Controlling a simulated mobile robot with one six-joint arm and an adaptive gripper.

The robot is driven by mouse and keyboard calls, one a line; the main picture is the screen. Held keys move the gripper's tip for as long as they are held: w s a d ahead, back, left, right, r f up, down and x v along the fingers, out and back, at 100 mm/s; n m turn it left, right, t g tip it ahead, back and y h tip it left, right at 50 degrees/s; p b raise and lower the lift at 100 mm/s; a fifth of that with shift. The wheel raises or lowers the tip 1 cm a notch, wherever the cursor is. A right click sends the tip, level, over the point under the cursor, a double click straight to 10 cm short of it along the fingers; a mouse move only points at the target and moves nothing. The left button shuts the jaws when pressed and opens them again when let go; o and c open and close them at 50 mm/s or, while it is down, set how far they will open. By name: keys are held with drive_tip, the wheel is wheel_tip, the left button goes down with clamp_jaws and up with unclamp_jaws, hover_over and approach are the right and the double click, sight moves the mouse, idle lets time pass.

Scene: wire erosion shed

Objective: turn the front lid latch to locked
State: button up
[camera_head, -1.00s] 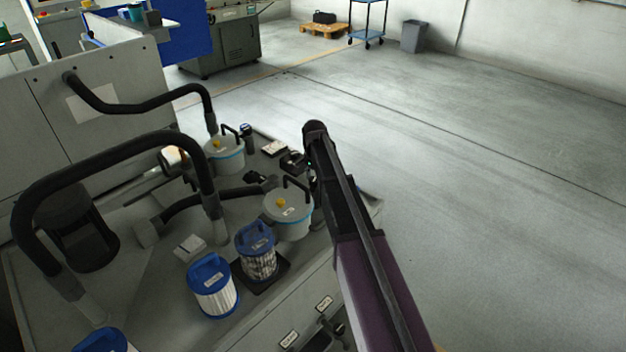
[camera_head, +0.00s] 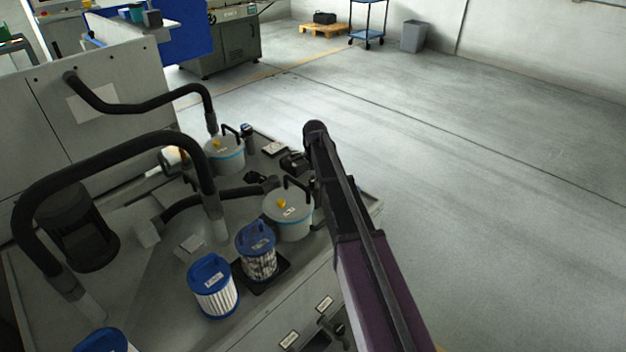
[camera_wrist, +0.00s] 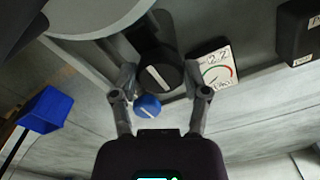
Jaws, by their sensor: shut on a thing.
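The front canister (camera_head: 288,218) has a grey lid, a pale blue band, a yellow knob (camera_head: 281,203) and a black handle; it stands beside my arm in the head view. In the wrist view, a round black knob with a white line (camera_wrist: 160,78) sits between the fingertips of my gripper (camera_wrist: 161,82), below a large grey round rim (camera_wrist: 95,28). My gripper is closed onto this knob. A smaller blue round piece with a white mark (camera_wrist: 148,106) shows nearer the palm. My gripper is mostly hidden behind my arm in the head view.
A dial card with red and green arcs (camera_wrist: 213,70) lies right of the knob, and a black box (camera_wrist: 300,32) farther right. Blue-topped filters (camera_head: 213,286), a rear canister (camera_head: 224,155) and black hoses (camera_head: 110,150) crowd the bench. The floor on the right is clear.

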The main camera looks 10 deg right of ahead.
drive_tip(key=shift+s+d, duration=0.15)
drive_tip(key=shift+s, duration=0.05)
drive_tip(key=o, duration=1.1)
drive_tip(key=shift+o, duration=0.2)
drive_tip(key=shift+w, duration=0.1)
drive_tip(key=shift+r, duration=0.15)
